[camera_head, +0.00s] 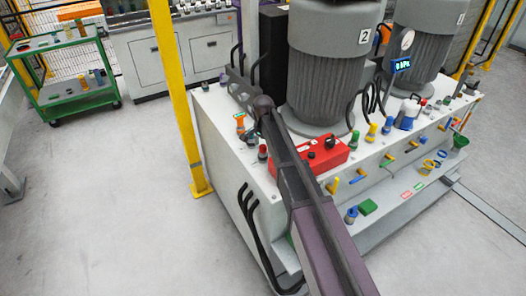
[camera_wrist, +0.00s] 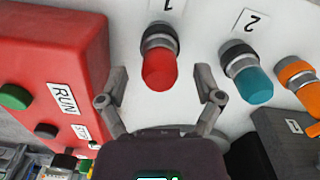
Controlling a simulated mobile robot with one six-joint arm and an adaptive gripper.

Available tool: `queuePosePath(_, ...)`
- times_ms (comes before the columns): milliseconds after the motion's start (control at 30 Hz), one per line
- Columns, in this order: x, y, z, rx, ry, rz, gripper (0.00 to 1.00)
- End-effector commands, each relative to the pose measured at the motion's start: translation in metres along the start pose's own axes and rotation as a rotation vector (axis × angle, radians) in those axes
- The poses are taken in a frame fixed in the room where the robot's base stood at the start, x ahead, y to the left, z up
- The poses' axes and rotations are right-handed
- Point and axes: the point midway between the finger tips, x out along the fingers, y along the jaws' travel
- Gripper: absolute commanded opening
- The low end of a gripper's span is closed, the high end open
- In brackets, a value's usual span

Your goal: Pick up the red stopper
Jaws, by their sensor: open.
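The red stopper (camera_wrist: 160,70) stands in a dark ribbed collar on the white surface, beside a label 1. It shows at the upper middle of the wrist view. My gripper (camera_wrist: 160,86) is open and empty, with one finger to the left and one to the right of the stopper. A gap shows between each finger and the stopper, and I cannot tell the depth between them. In the head view the red stopper (camera_head: 263,152) looks small and dark, left of the red box. My fingers are hard to make out there.
A teal stopper (camera_wrist: 252,84) by label 2 and an orange one (camera_wrist: 297,75) stand to the right. A red box (camera_wrist: 55,60) with a RUN label is close on the left. A dark block (camera_wrist: 285,140) lies lower right. Large grey motors (camera_head: 325,60) stand behind.

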Motion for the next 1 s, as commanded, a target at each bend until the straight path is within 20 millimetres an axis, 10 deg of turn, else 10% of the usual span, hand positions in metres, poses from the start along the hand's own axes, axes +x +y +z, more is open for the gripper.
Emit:
queuePosePath(500,-0.0003,0.0003,-0.0006,0.001,0.000,0.000,0.84)
queuePosePath(733,-0.0003,0.0003,-0.0006,0.001,0.000,0.000,0.16)
queuePosePath(1000,-0.0002,0.0005,-0.0005,0.001,0.000,0.000,0.10)
